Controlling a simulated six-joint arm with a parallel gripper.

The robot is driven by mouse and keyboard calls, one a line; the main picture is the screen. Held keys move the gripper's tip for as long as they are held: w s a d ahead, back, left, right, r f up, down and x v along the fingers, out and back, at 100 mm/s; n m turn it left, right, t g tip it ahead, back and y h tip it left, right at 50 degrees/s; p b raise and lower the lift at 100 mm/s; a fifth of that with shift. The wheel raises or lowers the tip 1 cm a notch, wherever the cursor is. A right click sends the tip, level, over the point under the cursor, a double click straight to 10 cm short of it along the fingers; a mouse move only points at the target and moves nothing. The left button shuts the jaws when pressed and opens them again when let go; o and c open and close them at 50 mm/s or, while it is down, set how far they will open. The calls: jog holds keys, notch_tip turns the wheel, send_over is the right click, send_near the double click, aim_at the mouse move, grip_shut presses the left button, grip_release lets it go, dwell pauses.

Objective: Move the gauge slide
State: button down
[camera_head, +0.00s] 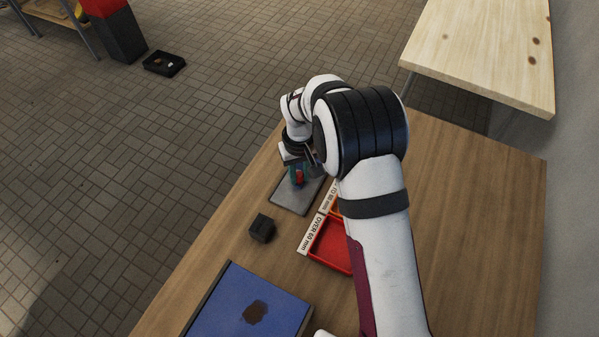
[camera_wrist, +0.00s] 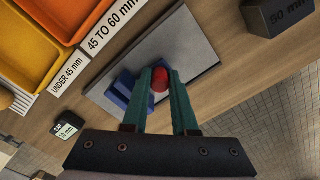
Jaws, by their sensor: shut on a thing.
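The gauge has a flat grey plate (camera_head: 288,200), which also shows in the wrist view (camera_wrist: 196,52). Blue jaw blocks (camera_wrist: 122,88) stand on it, partly hidden behind my fingers. A red knob (camera_wrist: 160,80), apparently the slide's handle, sits between my teal fingertips; it also shows in the head view (camera_head: 299,178). My gripper (camera_wrist: 164,76) is shut on this red knob from above. In the head view my gripper (camera_head: 298,170) is over the far part of the plate, and my wrist hides some of the gauge. A small display (camera_wrist: 66,128) reads about 18 mm.
A dark block (camera_head: 261,228), marked 50 mm in the wrist view (camera_wrist: 285,14), stands beside the plate. A blue mat (camera_head: 235,300) holds a brown lump (camera_head: 255,312). The table edge is close.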

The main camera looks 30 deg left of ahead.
jog(key=shift+s, duration=2.3)
jog(key=c, duration=0.7)
grip_release()
notch_tip(320, 180, up, 16)
jog(key=shift+f, duration=0.1)
